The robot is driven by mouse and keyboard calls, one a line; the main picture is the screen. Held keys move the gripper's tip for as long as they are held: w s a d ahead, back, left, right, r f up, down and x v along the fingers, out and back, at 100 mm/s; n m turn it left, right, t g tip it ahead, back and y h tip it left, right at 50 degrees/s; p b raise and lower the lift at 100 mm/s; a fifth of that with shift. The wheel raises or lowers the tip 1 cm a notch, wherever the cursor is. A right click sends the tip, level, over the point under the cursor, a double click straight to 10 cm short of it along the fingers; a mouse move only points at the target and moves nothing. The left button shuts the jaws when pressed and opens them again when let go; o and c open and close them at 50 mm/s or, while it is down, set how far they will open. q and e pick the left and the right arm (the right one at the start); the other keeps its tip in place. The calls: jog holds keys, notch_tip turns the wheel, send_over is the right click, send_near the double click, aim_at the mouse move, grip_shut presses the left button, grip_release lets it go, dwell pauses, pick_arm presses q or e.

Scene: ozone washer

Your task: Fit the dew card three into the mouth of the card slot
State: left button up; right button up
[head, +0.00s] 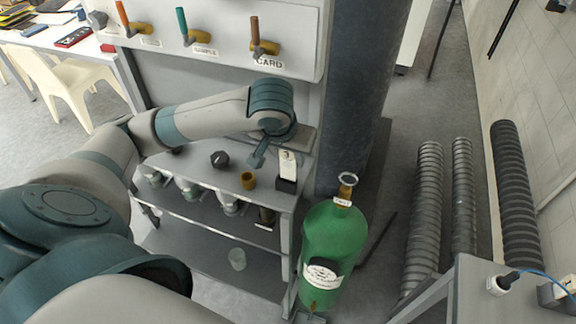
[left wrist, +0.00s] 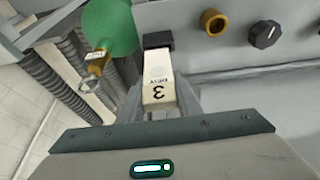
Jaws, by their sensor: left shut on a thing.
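The white dew card three (left wrist: 158,90) has a "3" and small lettering on its face. It shows between the two fingers of my left gripper (left wrist: 162,103) in the left wrist view, and the gripper is shut on it. In the head view the card (head: 288,163) stands roughly upright over the black card slot (head: 286,186) on the bench top. The slot also shows at the card's far end in the left wrist view (left wrist: 157,40). The card's lower end meets or overlaps the slot; I cannot tell how deep it sits. My right gripper is out of view.
A brass ring fitting (head: 248,180) and a black knob (head: 219,159) sit left of the slot. A green gas cylinder (head: 330,245) stands right of the bench. A panel with levers (head: 225,30) rises behind. Ribbed hoses (head: 428,200) lie farther right.

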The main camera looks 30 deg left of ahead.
aim_at(287, 164)
pick_arm(q)
jog(key=shift+a+f, duration=0.1)
jog(key=shift+a, duration=0.15)
jog(key=shift+d, duration=0.1)
jog(key=shift+f, duration=0.6)
notch_tip(287, 164, down, 2)
jog(key=shift+f+b, duration=0.1)
jog(key=shift+b, duration=0.75)
jog(key=shift+f+b, duration=0.45)
jog(key=shift+b, duration=0.25)
